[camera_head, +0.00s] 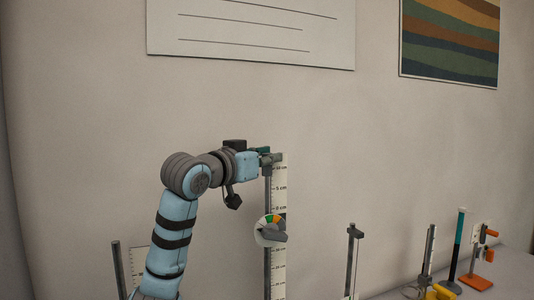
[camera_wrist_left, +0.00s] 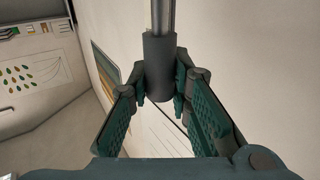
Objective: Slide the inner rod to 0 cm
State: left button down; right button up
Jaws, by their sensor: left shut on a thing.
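A tall upright rod stand (camera_head: 267,190) has a pale scale strip (camera_head: 280,190) marked in cm along its right side. The small scale figures are hard to read. My left gripper (camera_head: 266,157) is at the top of the stand, near the top of the scale. In the left wrist view its fingers are shut on a dark grey collar (camera_wrist_left: 159,68), from which a thinner, shiny rod (camera_wrist_left: 163,16) runs out. A round dial with green and orange sectors and a grey knob (camera_head: 272,236) sits lower on the stand. My right gripper is not in view.
A thin stand (camera_head: 352,260) is to the right. A dark post (camera_head: 119,268) is at lower left. The wall is behind.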

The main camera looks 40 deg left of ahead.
pick_arm(q)
jog(key=shift+f+b, duration=1.15)
jog(key=shift+f, duration=0.35)
jog(key=shift+f+b, duration=1.15)
jog(key=shift+f, duration=0.35)
jog(key=shift+f+b, duration=1.15)
jog(key=shift+f, duration=0.35)
jog(key=shift+f+b, duration=0.45)
jog(key=shift+f, duration=0.15)
jog(key=c, duration=1.4)
grip_release()
jog(key=shift+r, duration=0.15)
jog(key=shift+s, duration=0.1)
